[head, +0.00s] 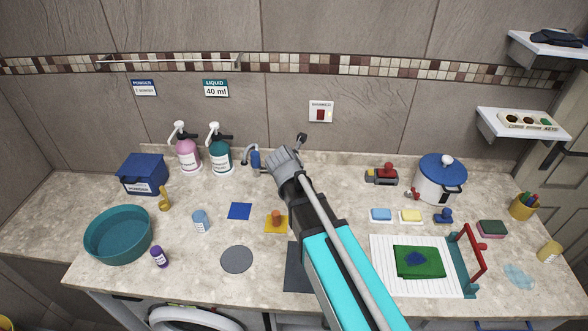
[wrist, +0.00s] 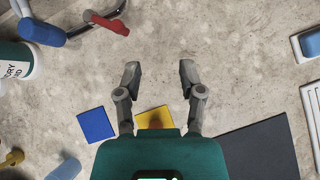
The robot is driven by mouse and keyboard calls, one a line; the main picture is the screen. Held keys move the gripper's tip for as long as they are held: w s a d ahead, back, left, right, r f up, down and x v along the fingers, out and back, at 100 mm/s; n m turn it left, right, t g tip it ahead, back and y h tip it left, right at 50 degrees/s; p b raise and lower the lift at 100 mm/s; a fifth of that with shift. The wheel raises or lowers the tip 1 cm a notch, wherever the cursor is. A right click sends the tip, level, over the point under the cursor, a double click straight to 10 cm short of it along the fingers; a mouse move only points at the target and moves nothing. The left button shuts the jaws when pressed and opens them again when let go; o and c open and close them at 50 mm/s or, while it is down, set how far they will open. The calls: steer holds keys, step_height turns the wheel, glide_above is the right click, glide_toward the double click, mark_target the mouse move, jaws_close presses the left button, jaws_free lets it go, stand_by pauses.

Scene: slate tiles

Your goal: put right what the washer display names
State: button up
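My gripper (wrist: 159,75) is open and empty, its two fingers spread above bare counter in the wrist view. In the head view my gripper (head: 282,160) is near the back of the counter, beside a grey pipe fitting with a blue part (head: 255,159). The wrist view shows this blue part (wrist: 42,32) and a red lever (wrist: 106,22), both apart from the fingers. The washer (head: 195,319) shows only its round door's top at the bottom edge; I see no readable display. A teal liquid bottle (head: 220,155), pink bottle (head: 187,155) and blue powder box (head: 143,174) stand at the back left.
A wall plate with a red switch (head: 321,112) and a "LIQUID 40 ml" sign (head: 216,88) are on the wall. A teal basin (head: 118,235) is left. A white pot (head: 440,180), sponges and a drainboard (head: 385,262) are right. My arm hides the counter's middle.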

steer(key=s+d+f+m+g+y, duration=0.1)
steer(key=s+d+m+g, duration=0.3)
steer(key=s+d+m, duration=0.4)
steer(key=s+d+f+m+g+y, duration=0.1)
steer(key=s+d+f+m+g, duration=0.2)
steer(key=m, duration=2)
steer(key=s+d+g, duration=0.1)
steer(key=s+d, duration=0.4)
steer(key=s, duration=0.2)
steer(key=shift+s+f+y, duration=0.25)
steer(key=shift+f+y, duration=0.15)
